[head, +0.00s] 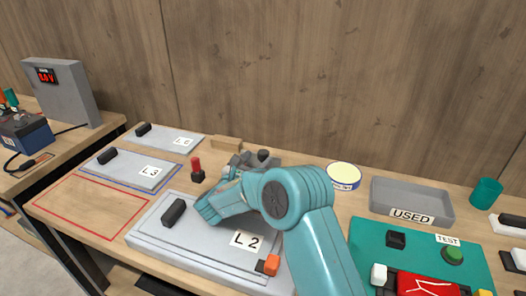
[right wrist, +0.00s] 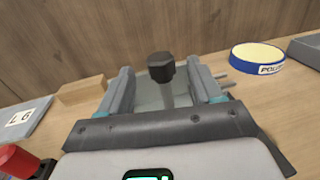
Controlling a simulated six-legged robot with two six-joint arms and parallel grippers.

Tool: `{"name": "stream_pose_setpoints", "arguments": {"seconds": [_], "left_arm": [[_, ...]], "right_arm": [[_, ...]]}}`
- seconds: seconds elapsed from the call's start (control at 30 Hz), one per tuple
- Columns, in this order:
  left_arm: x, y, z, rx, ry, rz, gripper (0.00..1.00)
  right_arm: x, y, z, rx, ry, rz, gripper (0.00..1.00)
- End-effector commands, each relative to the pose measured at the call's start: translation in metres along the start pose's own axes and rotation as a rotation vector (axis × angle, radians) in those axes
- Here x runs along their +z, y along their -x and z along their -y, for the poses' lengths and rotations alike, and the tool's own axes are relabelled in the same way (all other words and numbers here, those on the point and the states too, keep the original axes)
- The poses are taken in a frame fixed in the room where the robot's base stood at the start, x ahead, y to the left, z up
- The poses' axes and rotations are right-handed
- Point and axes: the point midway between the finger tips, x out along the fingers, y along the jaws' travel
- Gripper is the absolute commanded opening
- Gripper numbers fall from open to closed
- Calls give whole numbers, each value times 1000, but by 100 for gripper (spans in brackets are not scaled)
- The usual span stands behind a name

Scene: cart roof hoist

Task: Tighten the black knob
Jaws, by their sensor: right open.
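The black knob (head: 263,155) sits on a small grey fixture at the back of the bench, near the wooden wall. In the right wrist view the knob (right wrist: 161,66) stands on a grey stem, between the two finger lines of my right gripper (right wrist: 163,76). The fingers are apart, with a visible gap on each side of the knob; I cannot tell how far beyond the tips it is. In the head view my right gripper (head: 243,162) is just left of the knob, partly hidden by my wrist. My left gripper is not in view.
A wooden block (head: 227,143) lies left of the fixture. A red knob (head: 196,166) stands nearby. The L2 panel (head: 180,236) lies under my arm. A yellow-topped round tin (head: 343,176) and a grey USED tray (head: 412,196) are to the right, with a green TEST mat (head: 362,232) in front.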

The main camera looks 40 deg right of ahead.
Motion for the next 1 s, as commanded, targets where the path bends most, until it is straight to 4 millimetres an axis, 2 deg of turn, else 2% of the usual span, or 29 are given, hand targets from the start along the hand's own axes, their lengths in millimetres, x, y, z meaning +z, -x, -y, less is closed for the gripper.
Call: {"name": "stream_pose_setpoints", "arguments": {"seconds": [0.1,0.23,0.4,0.6,0.67,0.7,0.77,0.8,1.0], "left_arm": [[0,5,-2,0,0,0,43],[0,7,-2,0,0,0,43],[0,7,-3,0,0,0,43],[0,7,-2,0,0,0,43],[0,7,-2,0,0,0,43],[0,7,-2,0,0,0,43],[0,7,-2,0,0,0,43],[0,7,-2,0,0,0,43],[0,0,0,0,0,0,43]], "right_arm": [[1,-24,1,-2,1,0,65],[1,-39,0,-1,0,0,65],[0,-47,0,0,1,0,65],[0,-47,0,1,1,0,65],[0,-47,0,1,1,0,48],[0,-47,0,1,1,0,35],[0,-47,0,1,0,0,16],[0,-47,0,0,0,0,13],[-3,-46,-2,-43,-2,3,13]]}}
